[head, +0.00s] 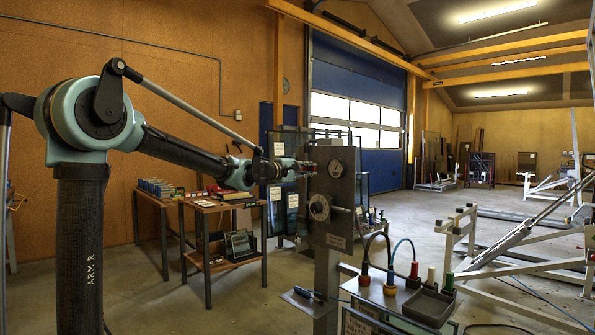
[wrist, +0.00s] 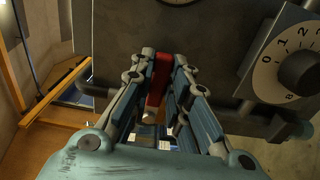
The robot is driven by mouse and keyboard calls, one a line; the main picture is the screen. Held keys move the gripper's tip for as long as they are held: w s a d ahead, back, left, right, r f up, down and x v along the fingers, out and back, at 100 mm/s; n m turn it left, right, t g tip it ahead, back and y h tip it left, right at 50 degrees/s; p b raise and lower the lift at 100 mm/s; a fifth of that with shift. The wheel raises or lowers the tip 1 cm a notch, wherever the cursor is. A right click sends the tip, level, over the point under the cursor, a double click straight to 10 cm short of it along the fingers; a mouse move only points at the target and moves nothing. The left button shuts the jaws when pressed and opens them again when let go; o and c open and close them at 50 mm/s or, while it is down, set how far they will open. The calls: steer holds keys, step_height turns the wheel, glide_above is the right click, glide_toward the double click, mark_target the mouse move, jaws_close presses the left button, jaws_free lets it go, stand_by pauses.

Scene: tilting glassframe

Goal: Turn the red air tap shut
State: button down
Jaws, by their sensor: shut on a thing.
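The red air tap (wrist: 159,84) shows in the wrist view as a red handle against the dark control panel (wrist: 115,45). My gripper (wrist: 157,70) has its two fingers on either side of the red handle and is shut on it. In the head view my arm reaches right, and my gripper (head: 304,167) is at the upper left of the panel on its grey post (head: 340,190). The tap is mostly hidden by the fingers there. Its mount on the panel is hard to make out.
A round gauge (head: 336,168) and a numbered dial (head: 319,207) are on the panel; the dial (wrist: 288,65) is right of my gripper in the wrist view. A stand with hoses and a black tray (head: 428,307) is at front right. A workbench (head: 205,205) stands behind my arm.

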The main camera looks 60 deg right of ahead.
steer(key=shift+a+f, duration=0.1)
steer(key=c, duration=1.5)
jaws_free()
steer(key=v, duration=1.2)
steer(key=shift+w, duration=0.1)
